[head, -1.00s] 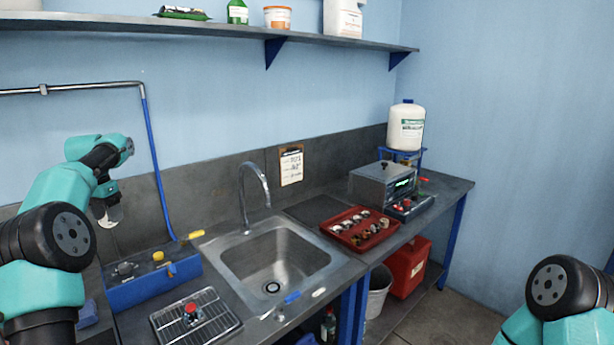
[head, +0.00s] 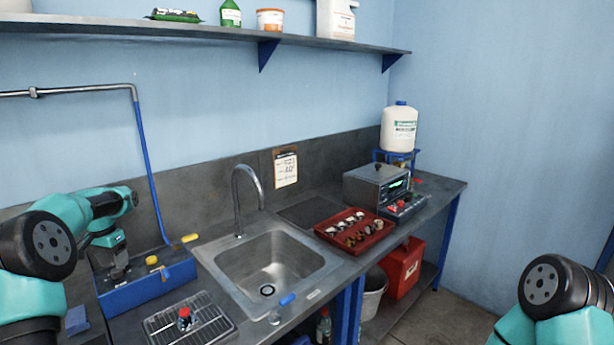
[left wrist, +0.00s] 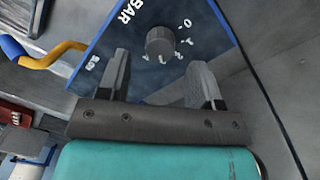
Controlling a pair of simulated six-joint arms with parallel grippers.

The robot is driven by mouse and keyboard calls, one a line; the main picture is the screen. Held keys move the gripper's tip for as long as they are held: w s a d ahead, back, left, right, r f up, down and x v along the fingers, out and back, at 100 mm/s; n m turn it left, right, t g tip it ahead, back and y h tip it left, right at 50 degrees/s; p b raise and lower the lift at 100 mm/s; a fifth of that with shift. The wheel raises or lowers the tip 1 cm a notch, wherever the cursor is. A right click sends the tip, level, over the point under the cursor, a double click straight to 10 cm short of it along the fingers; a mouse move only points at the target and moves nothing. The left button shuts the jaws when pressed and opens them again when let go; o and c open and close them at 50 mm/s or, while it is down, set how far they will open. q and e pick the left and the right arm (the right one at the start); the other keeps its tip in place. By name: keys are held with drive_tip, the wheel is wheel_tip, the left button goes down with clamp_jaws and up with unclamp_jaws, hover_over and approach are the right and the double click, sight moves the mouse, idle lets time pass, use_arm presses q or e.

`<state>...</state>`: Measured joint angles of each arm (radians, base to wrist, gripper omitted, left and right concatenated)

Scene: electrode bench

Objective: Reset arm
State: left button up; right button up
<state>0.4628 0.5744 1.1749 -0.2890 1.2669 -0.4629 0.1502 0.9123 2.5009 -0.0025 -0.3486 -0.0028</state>
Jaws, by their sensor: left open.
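My left arm comes in from the left in the head view, and its gripper (head: 116,267) hangs over the left part of the blue box (head: 150,288). In the left wrist view the two fingers of my left gripper (left wrist: 160,82) are apart with nothing between them. Beyond the fingers is the blue panel (left wrist: 110,62) with a dark round knob (left wrist: 160,41) and white markings.
A sink (head: 268,258) with a tall faucet (head: 247,195) lies right of the box. A wire rack (head: 213,325) with a red-capped item stands in front. A red tray (head: 327,238) of small parts and a grey meter (head: 370,185) stand farther right.

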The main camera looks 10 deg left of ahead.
sight(115, 269)
use_arm(q)
drive_tip(key=shift+f, duration=0.75)
drive_tip(key=shift+r, duration=0.15)
wheel_tip(115, 269, up, 15)
wheel_tip(115, 269, down, 17)
drive_tip(key=shift+f, duration=0.15)
drive_tip(key=n, duration=0.4)
drive_tip(key=shift+n, duration=0.4)
drive_tip(key=shift+s+n, duration=0.1)
drive_tip(key=shift+n, duration=2.1)
drive_tip(key=shift+r, duration=0.2)
